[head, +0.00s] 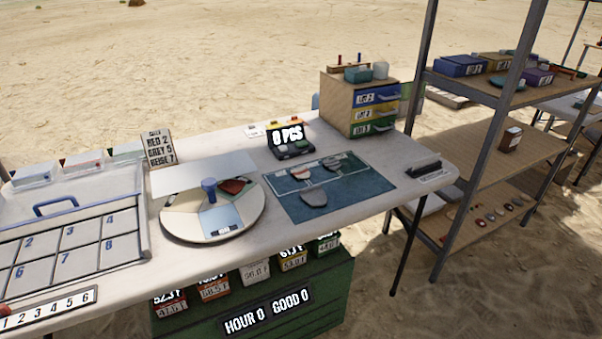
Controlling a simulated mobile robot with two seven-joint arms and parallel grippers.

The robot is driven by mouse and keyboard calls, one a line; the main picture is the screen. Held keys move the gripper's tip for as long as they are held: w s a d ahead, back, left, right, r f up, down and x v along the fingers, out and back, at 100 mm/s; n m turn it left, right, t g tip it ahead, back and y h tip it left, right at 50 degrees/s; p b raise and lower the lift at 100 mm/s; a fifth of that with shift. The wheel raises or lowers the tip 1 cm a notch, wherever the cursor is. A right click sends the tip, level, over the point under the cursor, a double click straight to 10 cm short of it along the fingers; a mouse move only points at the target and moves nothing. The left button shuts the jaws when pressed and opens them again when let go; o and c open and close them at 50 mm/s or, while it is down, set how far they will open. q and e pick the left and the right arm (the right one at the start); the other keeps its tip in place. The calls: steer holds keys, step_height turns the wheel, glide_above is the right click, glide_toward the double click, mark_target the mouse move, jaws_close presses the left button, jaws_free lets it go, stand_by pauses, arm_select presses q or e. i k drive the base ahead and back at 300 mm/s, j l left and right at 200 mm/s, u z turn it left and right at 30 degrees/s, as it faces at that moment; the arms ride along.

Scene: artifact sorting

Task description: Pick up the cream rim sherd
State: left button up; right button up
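Three small sherds lie on a blue-grey mat (355,199) right of the table's middle. A grey, pale-edged sherd (314,197) lies near the mat's centre, a pale sherd (301,172) behind it, and a greyish sherd with a reddish edge (332,163) at the back. I cannot tell which of them, if any, is the cream rim sherd. A red-brown sherd (232,187) lies on the round sectioned turntable (180,226), left of the mat.
A blue knob (209,186) stands on the turntable, with a white panel (175,177) beside it. A numbered tray (128,255) is at left. A black "0 PCS" display (287,136) and a drawer box (340,98) stand behind the mat. Metal shelving (484,115) is at right.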

mark_target(302, 173)
steer(key=i+l, duration=0.2)
steer(key=l, duration=0.15)
steer(key=i+l, duration=0.2)
steer(key=l, duration=0.2)
steer(key=i+l, duration=0.2)
steer(key=l, duration=0.15)
steer(key=i+l, duration=0.25)
steer(key=l+u, duration=0.05)
steer(key=l, duration=0.05)
